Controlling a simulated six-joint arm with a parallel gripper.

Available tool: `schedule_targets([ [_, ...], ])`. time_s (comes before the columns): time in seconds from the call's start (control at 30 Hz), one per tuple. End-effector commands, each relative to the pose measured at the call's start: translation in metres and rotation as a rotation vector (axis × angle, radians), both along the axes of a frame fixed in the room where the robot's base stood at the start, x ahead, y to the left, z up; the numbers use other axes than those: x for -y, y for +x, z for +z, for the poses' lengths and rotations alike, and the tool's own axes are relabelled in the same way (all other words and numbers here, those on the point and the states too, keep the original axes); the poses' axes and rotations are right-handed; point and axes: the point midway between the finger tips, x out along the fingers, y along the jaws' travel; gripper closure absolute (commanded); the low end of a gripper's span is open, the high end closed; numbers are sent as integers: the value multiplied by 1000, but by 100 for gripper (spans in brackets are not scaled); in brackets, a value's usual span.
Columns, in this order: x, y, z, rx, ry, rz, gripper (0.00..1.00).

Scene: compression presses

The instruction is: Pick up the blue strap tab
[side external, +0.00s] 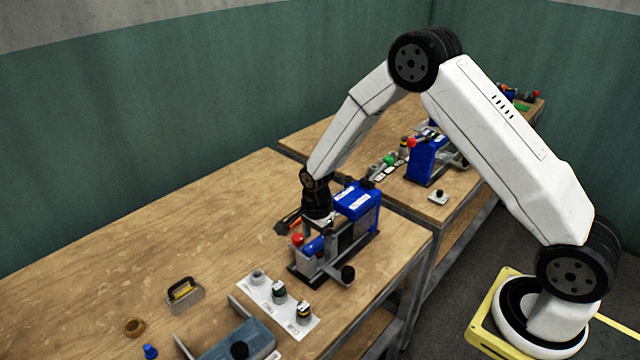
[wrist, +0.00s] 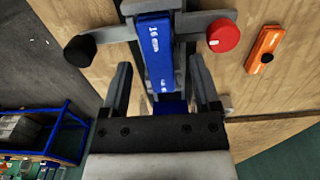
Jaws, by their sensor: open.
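A blue strip with white lettering (wrist: 157,52) lies along the middle of the press in the wrist view. It looks like the blue strap tab, but I cannot be sure. In the side view a blue part (side external: 315,245) shows at the front of the press, between a red knob (side external: 298,239) and a black knob (side external: 347,273). My gripper (wrist: 162,75) is open, one finger on each side of the strip's near end. Whether the fingers touch it I cannot tell. In the side view my gripper (side external: 318,218) is just above the press, its fingertips partly hidden.
The press's blue body (side external: 357,200) stands close to my gripper. An orange tool (wrist: 264,48) lies beside the press. A white tray (side external: 262,291) with several small cylinders is in front. A second press (side external: 424,160) stands on the far table.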

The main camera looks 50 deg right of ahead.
Motion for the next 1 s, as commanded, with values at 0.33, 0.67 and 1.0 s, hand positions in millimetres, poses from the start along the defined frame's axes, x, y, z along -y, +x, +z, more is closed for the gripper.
schedule_targets([
  [0.33,0,0,0,0,0,0,97],
  [0.67,0,0,1,0,0,0,100],
  [1.0,0,1,16,2,0,0,100],
])
